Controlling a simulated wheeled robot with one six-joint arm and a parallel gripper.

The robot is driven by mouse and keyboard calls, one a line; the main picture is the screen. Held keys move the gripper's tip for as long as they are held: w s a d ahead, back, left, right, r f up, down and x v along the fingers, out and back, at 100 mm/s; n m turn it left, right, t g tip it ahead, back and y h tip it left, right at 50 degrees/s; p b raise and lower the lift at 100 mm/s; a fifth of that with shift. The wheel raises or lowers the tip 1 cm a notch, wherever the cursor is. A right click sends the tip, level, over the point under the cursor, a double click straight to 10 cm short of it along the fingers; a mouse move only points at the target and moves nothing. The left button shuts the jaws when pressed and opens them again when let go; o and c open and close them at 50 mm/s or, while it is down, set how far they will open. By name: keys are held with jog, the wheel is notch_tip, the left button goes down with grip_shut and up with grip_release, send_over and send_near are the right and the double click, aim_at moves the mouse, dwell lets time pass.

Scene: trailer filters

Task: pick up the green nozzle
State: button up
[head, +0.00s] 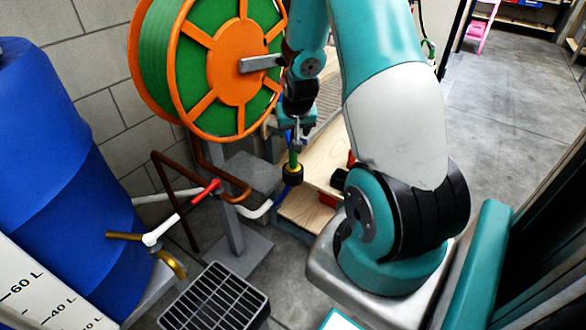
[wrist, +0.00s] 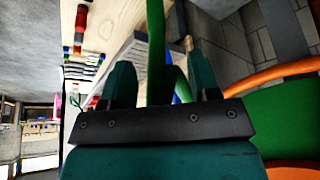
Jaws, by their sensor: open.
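The green nozzle (head: 293,158) shows in the head view just below my gripper (head: 293,128), with a yellow-green stem and a dark, thick lower end. It points downward in front of the hose reel. My gripper is open, its jaws pointing down. In the wrist view my gripper (wrist: 160,78) has one teal finger on each side of a green length (wrist: 156,45). I cannot tell whether this is the nozzle or its hose, or whether a finger touches it. The nozzle's top is partly hidden by my gripper in the head view.
An orange reel (head: 236,75) with green hose stands close behind my gripper. A blue barrel (head: 65,150) is at the left, with pipes and a red-handled valve (head: 205,192) beside it. A black grate (head: 215,300) lies on the floor. Open floor (head: 500,110) extends at the right.

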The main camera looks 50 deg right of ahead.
send_over(293, 161)
jog(key=d, duration=0.1)
jog(key=f, duration=0.7)
jog(key=shift+w+f, duration=0.35)
jog(key=shift+w, duration=0.05)
grip_shut()
